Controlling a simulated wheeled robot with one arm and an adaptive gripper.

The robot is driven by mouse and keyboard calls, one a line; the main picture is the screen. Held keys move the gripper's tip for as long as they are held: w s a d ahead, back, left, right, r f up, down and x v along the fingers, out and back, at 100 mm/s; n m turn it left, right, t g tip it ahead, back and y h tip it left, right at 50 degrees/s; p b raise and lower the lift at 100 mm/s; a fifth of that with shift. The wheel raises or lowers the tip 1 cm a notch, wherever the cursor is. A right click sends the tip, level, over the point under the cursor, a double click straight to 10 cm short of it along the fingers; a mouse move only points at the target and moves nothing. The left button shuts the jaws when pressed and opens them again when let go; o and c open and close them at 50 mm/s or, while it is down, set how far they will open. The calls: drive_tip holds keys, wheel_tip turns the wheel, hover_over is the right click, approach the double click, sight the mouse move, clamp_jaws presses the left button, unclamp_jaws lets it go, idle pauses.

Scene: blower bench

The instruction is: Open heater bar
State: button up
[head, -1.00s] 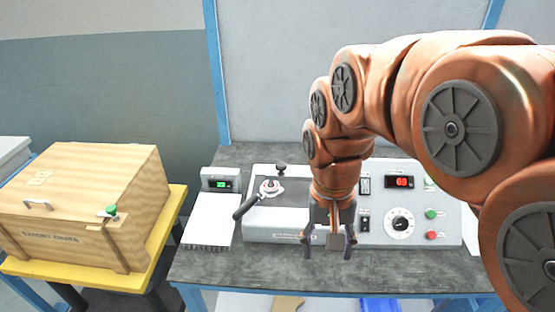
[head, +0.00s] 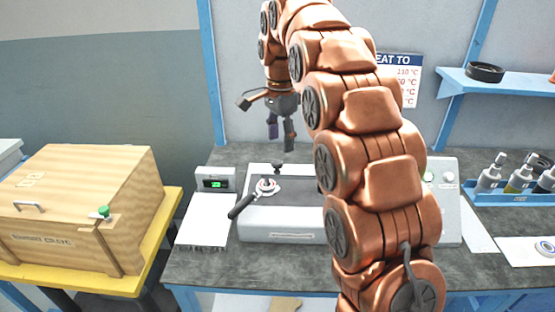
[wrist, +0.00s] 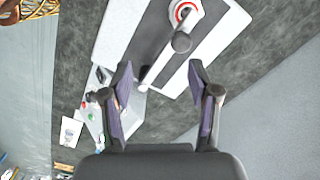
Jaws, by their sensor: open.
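The machine (head: 290,222) stands on the bench with a dark top. A lever with a black handle (head: 243,205) lies at its left end, beside a red-and-white round part (head: 267,187). I cannot tell which part is the heater bar. My gripper (head: 281,143) is open and empty, pointing down above the machine's back, apart from it. In the wrist view, my gripper (wrist: 160,67) shows both fingers spread; the lever's round end (wrist: 182,42) is beyond them. My arm hides the machine's right part.
A wooden crate (head: 85,200) sits on a yellow table at left. A small green display (head: 216,182) and white sheet (head: 207,220) are left of the machine. Bottles (head: 490,175) stand at right, below a blue shelf (head: 500,83). The front bench strip is clear.

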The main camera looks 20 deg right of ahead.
sight(277, 162)
drive_tip(key=w, duration=0.1)
drive_tip(key=w+m, duration=0.1)
drive_tip(key=w, duration=0.1)
drive_tip(key=shift+w+f+m, duration=0.2)
drive_tip(key=shift+f+m, duration=0.1)
drive_tip(key=shift+f, duration=0.05)
drive_tip(key=shift+f+p, duration=0.55)
drive_tip(key=shift+f, duration=3.3)
clamp_jaws()
